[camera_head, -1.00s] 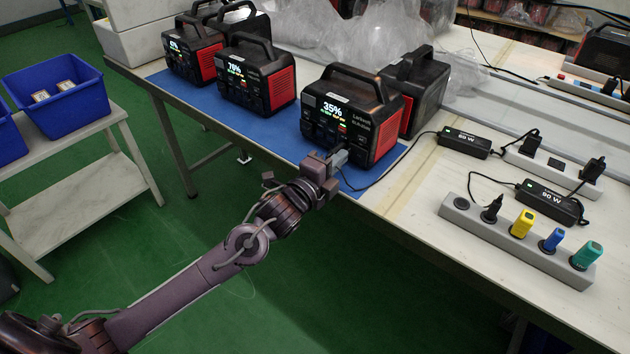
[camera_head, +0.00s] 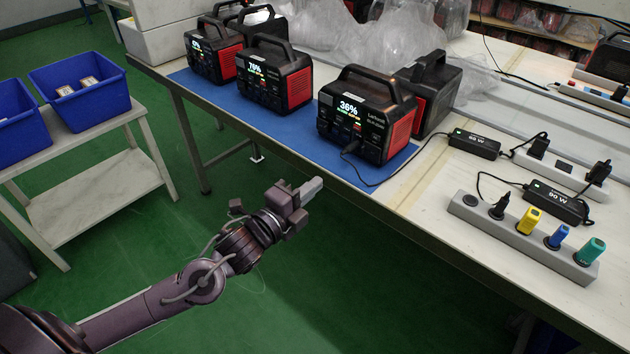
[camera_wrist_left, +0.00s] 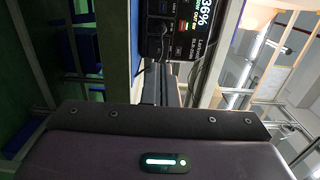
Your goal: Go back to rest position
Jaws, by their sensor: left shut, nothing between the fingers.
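My left gripper (camera_head: 312,190) is shut and empty. It hangs in front of the table's front edge, over the green floor, apart from the power stations. The nearest power station (camera_head: 362,113) stands on the blue mat (camera_head: 262,117), shows 36%, and has a black cable plugged into its front. It also shows in the left wrist view (camera_wrist_left: 176,28), sideways at the top, beyond my gripper fingers (camera_wrist_left: 157,80). My right gripper is in no view.
Other power stations (camera_head: 275,75) stand along the mat to the left. A power strip (camera_head: 520,240) with colored plugs lies at the right. Blue bins (camera_head: 82,92) sit on a side cart (camera_head: 105,190). Open floor lies between cart and table.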

